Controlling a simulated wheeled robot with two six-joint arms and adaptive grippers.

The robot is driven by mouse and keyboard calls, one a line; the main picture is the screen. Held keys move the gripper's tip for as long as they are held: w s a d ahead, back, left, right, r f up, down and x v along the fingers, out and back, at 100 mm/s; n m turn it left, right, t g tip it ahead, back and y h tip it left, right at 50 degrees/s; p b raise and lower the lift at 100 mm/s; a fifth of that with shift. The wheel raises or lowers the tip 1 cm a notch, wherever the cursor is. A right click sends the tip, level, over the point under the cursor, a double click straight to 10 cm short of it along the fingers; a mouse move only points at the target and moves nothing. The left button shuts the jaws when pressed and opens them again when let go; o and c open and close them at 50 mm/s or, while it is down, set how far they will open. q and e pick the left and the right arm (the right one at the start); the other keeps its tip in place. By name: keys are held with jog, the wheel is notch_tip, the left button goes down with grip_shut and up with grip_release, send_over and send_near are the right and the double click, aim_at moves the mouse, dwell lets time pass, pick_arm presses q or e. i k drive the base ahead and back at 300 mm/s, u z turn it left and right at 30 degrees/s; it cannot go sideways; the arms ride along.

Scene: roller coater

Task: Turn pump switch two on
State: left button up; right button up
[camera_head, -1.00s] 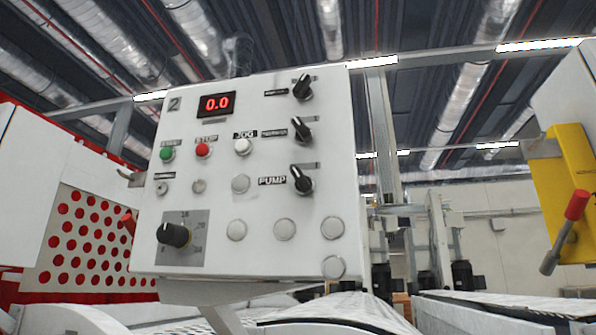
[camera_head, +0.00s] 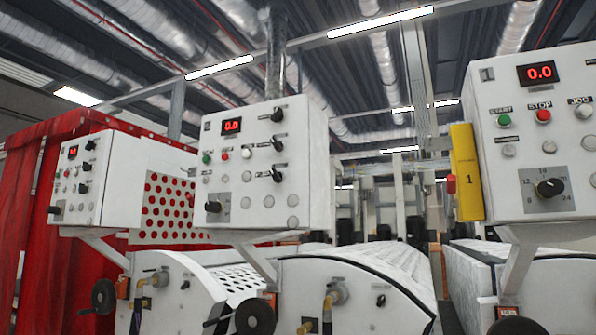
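The middle control panel (camera_head: 268,160) is white, with a red 0.0 display (camera_head: 231,126) and a number at its top left that is too small to read now. Its pump switch (camera_head: 277,174) is the lowest of three black rotary knobs on the right of the face. The pump knob's pointer seems to tilt up and left, but it is small here. A green button (camera_head: 207,158), a red button (camera_head: 225,155) and a white button (camera_head: 246,152) sit left of the knobs. Neither of my grippers is in view.
A panel marked 1 (camera_head: 500,165) stands close at right, beside a yellow plate (camera_head: 467,172). Another white panel (camera_head: 95,183) is at left, by red curtains (camera_head: 30,200). White machine bodies with black handwheels (camera_head: 255,316) stand below the panels.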

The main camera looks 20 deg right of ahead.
aim_at(277, 176)
jog(key=z, duration=0.7)
jog(key=i, duration=0.55)
